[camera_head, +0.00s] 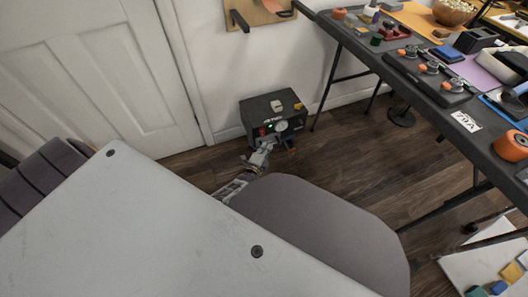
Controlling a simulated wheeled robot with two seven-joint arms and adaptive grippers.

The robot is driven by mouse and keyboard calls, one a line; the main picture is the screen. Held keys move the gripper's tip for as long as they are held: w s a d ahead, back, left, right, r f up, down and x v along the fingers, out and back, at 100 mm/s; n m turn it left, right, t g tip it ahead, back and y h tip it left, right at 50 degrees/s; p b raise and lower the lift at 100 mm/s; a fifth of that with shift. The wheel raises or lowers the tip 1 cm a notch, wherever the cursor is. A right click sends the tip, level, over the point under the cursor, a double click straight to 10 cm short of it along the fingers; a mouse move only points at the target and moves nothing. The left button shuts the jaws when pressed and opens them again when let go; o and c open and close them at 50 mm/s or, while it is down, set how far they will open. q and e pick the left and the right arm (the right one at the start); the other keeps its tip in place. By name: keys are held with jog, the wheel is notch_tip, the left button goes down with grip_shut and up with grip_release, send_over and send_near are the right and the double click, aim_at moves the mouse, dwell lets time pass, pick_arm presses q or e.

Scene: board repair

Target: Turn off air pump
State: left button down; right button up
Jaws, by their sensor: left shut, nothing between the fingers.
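The air pump (288,104) is a dark box on the floor against the wall, between the door and the long table. Its front carries a round pale gauge, a green light and a small red part at the left. My left gripper (262,148) is shut and empty, close in front of the pump's lower front face. I cannot tell whether its tips touch the pump. Much of my left arm is hidden behind the grey rounded shape in the foreground. My right gripper is not in view.
A long dark table (422,88) with tools, orange-topped items and a bowl (453,12) stands at the right, its legs near the pump. A white door (95,75) is at the left.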

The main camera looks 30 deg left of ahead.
aim_at(262, 132)
pick_arm(q)
jog(key=shift+w+a+f+b, duration=0.2)
jog(key=shift+w+a+b, duration=0.45)
jog(key=shift+w, duration=0.25)
jog(key=shift+w+a+f+b, duration=0.2)
jog(key=shift+w+a+b, duration=0.4)
jog(key=shift+w, duration=0.3)
jog(key=shift+w+a, duration=0.35)
jog(key=shift+a, duration=0.1)
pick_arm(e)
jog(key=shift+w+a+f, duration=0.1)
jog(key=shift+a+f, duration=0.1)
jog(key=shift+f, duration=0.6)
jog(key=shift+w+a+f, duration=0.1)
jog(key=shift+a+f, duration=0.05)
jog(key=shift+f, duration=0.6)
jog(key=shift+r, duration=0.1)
